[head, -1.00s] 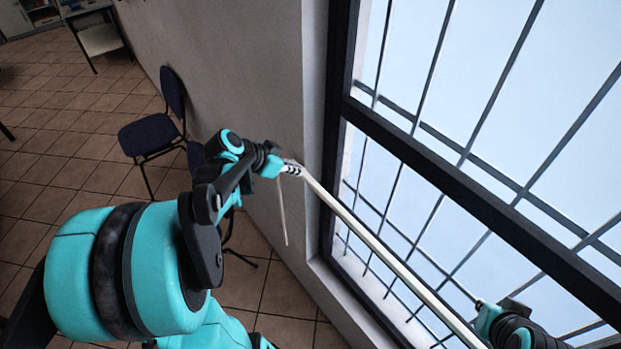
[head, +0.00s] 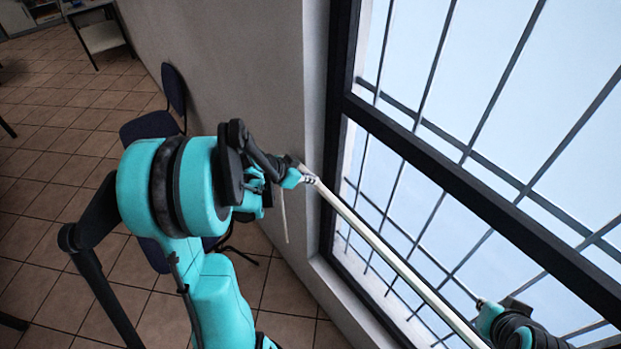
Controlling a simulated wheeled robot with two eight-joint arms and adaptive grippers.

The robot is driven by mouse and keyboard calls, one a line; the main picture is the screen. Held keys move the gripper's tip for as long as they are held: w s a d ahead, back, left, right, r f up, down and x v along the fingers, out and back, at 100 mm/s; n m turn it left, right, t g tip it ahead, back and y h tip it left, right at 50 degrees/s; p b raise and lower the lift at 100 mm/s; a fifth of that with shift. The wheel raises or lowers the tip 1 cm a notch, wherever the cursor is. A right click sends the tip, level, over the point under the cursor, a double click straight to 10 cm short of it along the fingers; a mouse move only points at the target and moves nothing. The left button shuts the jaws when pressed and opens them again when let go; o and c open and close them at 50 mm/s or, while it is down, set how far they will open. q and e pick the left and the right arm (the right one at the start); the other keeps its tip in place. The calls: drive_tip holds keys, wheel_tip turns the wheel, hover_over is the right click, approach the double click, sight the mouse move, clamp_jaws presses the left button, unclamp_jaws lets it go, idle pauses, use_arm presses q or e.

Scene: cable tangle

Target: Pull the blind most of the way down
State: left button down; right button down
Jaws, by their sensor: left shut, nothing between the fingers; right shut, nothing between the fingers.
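A long, thin, pale rail (head: 392,253), which looks like the blind's edge, slants across the front of the window from the wall corner to the bottom edge of the head view. A thin pale cord (head: 284,220) hangs near its upper left end. My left gripper (head: 309,180) is shut at that end, beside or touching the rail; I cannot tell which. Nothing shows held in it. My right gripper (head: 481,304) is at the lower right, close to the window side of the rail. Its fingers are small and partly hidden.
The dark-framed window (head: 470,185) with bars behind it fills the right side. A grey wall (head: 235,70) runs along its left. A dark chair (head: 172,95) stands against the wall, partly behind my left arm. Tiled floor (head: 60,190) lies open at the left.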

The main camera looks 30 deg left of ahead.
sight(463, 323)
drive_tip(key=shift+f, duration=0.1)
wheel_tip(463, 323, down, 10)
drive_tip(key=b, duration=1)
